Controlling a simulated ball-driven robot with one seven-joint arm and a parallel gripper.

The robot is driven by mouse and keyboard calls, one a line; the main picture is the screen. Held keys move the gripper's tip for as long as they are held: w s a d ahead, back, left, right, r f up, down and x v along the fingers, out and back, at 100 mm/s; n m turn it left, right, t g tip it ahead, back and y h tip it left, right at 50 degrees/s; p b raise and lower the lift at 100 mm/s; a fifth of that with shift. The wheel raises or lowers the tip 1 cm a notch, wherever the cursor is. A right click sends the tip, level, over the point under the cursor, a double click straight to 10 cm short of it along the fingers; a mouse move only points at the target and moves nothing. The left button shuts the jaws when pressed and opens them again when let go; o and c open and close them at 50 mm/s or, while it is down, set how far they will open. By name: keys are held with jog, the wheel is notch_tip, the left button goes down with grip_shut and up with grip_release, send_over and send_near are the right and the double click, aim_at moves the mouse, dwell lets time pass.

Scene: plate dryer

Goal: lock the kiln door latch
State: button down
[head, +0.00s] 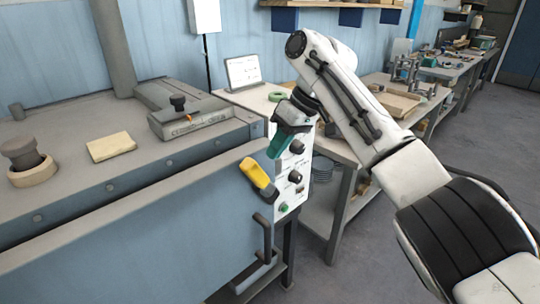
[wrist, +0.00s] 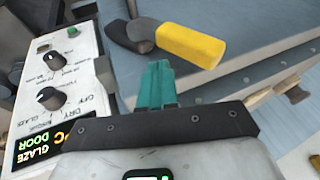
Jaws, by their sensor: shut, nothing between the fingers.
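The kiln door latch has a yellow grip (head: 262,178) on a dark pivot, at the upper right corner of the blue kiln door (head: 150,245). It stands tilted in the head view. In the wrist view the yellow grip (wrist: 191,45) lies past my fingertips and a little to the right, with its dark pivot end to the left. My gripper (head: 275,151) has teal fingers, shut and empty, just above the latch. Its fingers (wrist: 158,70) appear apart from the grip, though the exact gap is hard to judge.
A control panel (head: 281,196) with knobs is beside the door and shows left in the wrist view (wrist: 75,88). A black bar handle (head: 264,240) sticks out below the latch. Workbenches (head: 340,152) stand behind my arm. The floor at right is clear.

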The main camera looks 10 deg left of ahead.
aim_at(257, 177)
jog(key=shift+s+a+f, duration=0.65)
jog(key=shift+s, duration=0.25)
jog(key=shift+a+p, duration=0.2)
jog(key=shift+p, duration=0.1)
